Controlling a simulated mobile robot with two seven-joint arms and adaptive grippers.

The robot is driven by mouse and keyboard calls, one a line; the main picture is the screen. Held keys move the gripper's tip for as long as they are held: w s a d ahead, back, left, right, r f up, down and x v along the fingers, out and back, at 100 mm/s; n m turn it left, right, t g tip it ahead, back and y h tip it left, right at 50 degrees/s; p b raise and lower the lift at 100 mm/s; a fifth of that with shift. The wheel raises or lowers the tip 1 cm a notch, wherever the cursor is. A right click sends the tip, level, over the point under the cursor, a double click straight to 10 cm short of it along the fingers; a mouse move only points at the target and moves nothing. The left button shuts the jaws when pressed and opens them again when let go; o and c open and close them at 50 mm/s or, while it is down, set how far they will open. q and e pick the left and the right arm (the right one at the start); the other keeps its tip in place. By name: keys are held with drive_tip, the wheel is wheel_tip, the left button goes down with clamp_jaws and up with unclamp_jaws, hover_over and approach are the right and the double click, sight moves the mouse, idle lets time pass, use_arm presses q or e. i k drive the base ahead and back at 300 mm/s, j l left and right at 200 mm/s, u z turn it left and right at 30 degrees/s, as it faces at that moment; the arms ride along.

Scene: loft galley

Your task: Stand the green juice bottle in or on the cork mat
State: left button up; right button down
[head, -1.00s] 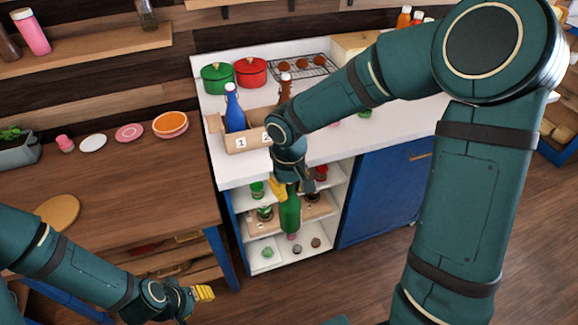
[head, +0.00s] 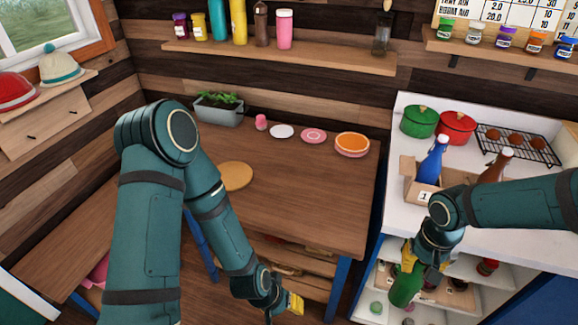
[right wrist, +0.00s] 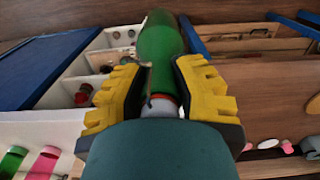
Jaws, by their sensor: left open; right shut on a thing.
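The cork mat (head: 236,176) is a round tan disc lying bare on the wooden table, left of its middle. The green juice bottle (head: 404,287) hangs below my right gripper (head: 420,263), in front of the open shelves at the right. My right gripper is shut on the bottle near its neck. In the right wrist view the green bottle (right wrist: 160,52) sits between the yellow fingers (right wrist: 160,88), its body pointing away from the camera. My left gripper (head: 293,304) is open and empty, low in front of the table's front edge.
The wooden table (head: 290,195) is clear around the mat. A planter (head: 219,112), small plates (head: 314,136) and an orange bowl (head: 352,145) line its back. A bottle crate (head: 425,192) and pots (head: 457,127) stand on the white counter. A gap separates table and counter.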

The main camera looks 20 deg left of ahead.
sight(234, 181)
drive_tip(key=i+j, duration=0.1)
drive_tip(key=j, duration=0.35)
drive_tip(key=i+j+u, duration=0.1)
drive_tip(key=j, duration=0.3)
drive_tip(key=i+j, duration=0.15)
drive_tip(key=j, duration=0.25)
drive_tip(key=i+j, duration=0.15)
drive_tip(key=j, duration=0.3)
drive_tip(key=i+j+u, duration=0.1)
drive_tip(key=j, duration=0.3)
drive_tip(key=i+j, duration=0.15)
drive_tip(key=j, duration=0.25)
drive_tip(key=i+j, duration=0.15)
drive_tip(key=j, duration=0.3)
drive_tip(key=i+j+u, duration=0.1)
drive_tip(key=j, duration=0.3)
drive_tip(key=i, duration=0.05)
